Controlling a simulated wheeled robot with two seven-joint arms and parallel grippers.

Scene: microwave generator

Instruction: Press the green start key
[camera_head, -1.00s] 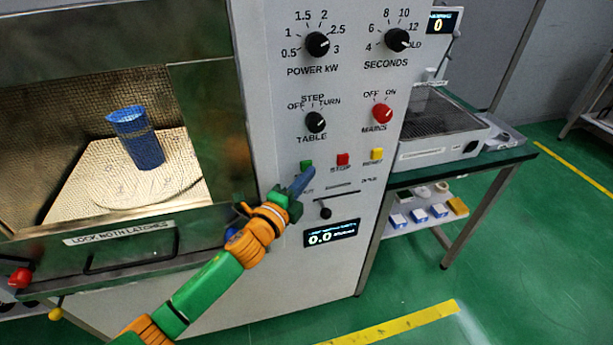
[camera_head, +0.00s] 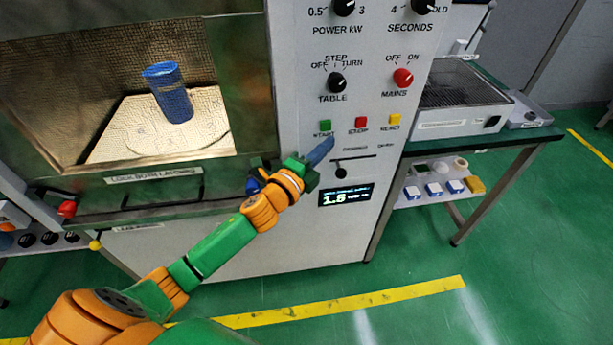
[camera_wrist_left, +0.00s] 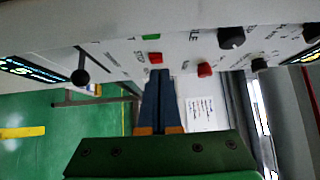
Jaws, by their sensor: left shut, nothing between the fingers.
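The green start key (camera_head: 325,126) sits on the grey control panel (camera_head: 300,225), left of the red stop key (camera_head: 361,122) and yellow key (camera_head: 395,119). My left gripper (camera_head: 329,142) is shut and empty, its blue fingertips just below and right of the green key. In the left wrist view the fingertips (camera_wrist_left: 160,74) lie below the green key (camera_wrist_left: 151,37) and the red key (camera_wrist_left: 155,58), and they appear apart from the green one. The yellow key is not visible there. The display (camera_head: 345,197) reads 1.5. My right gripper is not in view.
A blue cup (camera_head: 170,95) stands in the lit oven cavity behind the door (camera_head: 150,178). Black knobs (camera_head: 337,82) and the red mains knob (camera_head: 403,77) sit above the keys. A side table (camera_head: 500,140) stands at right.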

